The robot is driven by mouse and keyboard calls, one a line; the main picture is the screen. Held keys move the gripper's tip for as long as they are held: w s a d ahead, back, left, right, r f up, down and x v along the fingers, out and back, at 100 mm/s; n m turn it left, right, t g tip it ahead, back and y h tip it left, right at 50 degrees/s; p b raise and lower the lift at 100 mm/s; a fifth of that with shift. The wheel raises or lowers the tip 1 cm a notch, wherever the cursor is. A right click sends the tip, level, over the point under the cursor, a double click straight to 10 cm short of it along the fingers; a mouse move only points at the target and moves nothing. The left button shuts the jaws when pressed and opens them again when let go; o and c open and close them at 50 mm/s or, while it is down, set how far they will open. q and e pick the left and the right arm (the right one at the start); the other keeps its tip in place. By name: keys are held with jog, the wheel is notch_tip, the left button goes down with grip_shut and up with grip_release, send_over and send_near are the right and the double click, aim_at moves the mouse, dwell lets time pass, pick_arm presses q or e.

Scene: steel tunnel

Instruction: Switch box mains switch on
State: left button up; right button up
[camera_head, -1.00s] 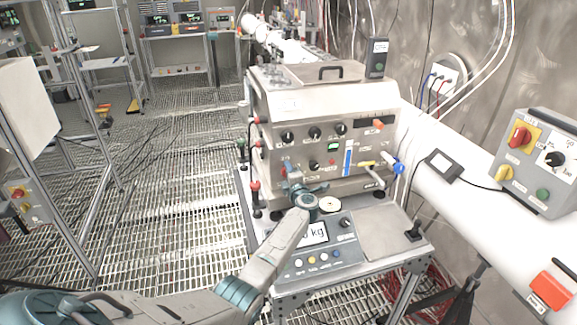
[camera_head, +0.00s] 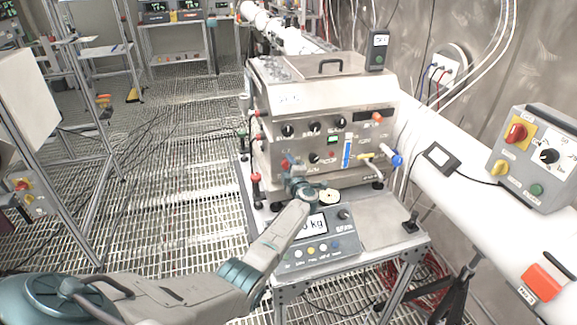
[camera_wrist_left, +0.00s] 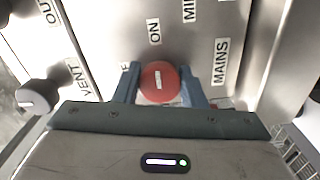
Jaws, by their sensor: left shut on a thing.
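The steel switch box (camera_head: 283,105) stands on a metal cart, its front panel carrying several black knobs and small coloured controls. In the left wrist view a round red knob (camera_wrist_left: 158,82) with a white mark sits on the steel panel, between the labels ON and MAINS (camera_wrist_left: 220,61). My left gripper (camera_wrist_left: 160,88) has one blue-grey finger on each side of this knob and is shut on it. In the head view my left gripper (camera_head: 297,174) is at the lower left of the box front, where it hides part of the panel. My right gripper is not in view.
A scale with a display (camera_head: 318,250) lies on the cart below my left wrist. A yellow-handled valve and blue knob (camera_head: 396,160) stick out at the box's right. A grey control box (camera_head: 537,160) is on the white pipe at right. Grated floor lies open at left.

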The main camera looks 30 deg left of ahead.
pick_arm(q)
jog(key=o, duration=1)
jog(key=shift+d, duration=0.1)
jog(key=b+v, duration=0.1)
jog(key=v, duration=0.9)
jog(key=shift+s+d, duration=0.25)
jog(key=shift+s, duration=0.05)
